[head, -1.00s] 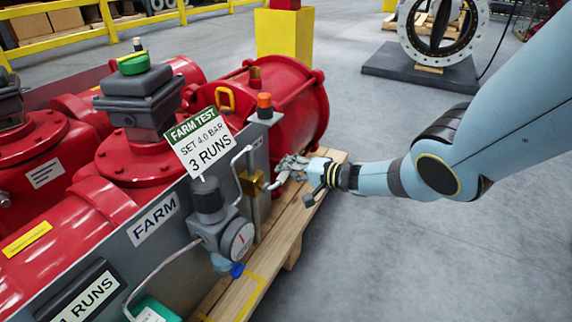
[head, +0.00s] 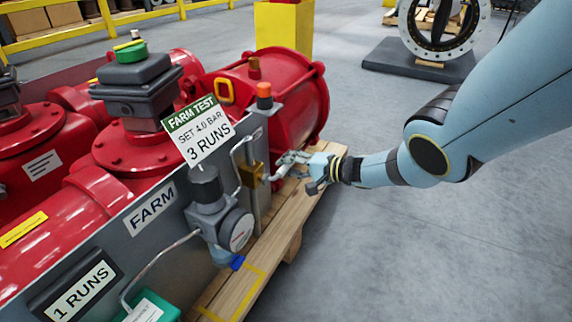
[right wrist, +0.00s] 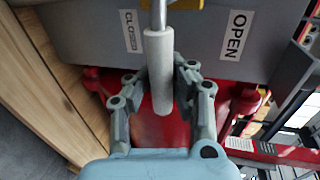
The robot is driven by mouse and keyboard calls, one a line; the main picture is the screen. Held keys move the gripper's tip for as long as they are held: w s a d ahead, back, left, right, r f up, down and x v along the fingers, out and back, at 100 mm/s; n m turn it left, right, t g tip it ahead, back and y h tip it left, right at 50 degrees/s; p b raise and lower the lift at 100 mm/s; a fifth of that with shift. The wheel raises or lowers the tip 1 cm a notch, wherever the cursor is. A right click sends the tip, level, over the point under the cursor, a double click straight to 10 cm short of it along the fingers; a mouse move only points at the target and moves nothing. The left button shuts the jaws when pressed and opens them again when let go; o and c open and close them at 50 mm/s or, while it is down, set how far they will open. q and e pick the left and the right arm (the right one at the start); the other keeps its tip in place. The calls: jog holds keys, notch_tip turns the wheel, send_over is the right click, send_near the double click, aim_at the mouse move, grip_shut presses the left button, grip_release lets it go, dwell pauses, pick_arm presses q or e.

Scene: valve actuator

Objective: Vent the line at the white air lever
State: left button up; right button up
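The white air lever (right wrist: 158,72) hangs on a metal rod in the right wrist view, between an OPEN label (right wrist: 236,35) on the right and a CLOSED label (right wrist: 131,35) on the left. My right gripper (right wrist: 158,80) has a finger on each side of the lever. The fingers look apart from it, with the right finger closer. In the head view my right gripper (head: 287,163) is beside the brass valve (head: 250,174) on the grey panel, and its fingers partly hide the lever. My left gripper is not in view.
A regulator with a gauge (head: 236,230) and a FARM TEST card (head: 198,128) stand left of the valve. An orange-capped post (head: 264,95) rises above it. Red actuators (head: 290,95) sit on a wooden pallet (head: 262,268).

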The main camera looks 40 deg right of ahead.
jog(key=o, duration=0.4)
jog(key=shift+s+d+f, duration=0.15)
jog(key=shift+s+d, duration=0.15)
jog(key=shift+s, duration=0.05)
jog(key=shift+o, duration=1)
jog(key=shift+w+a, duration=0.15)
jog(key=v, duration=1.2)
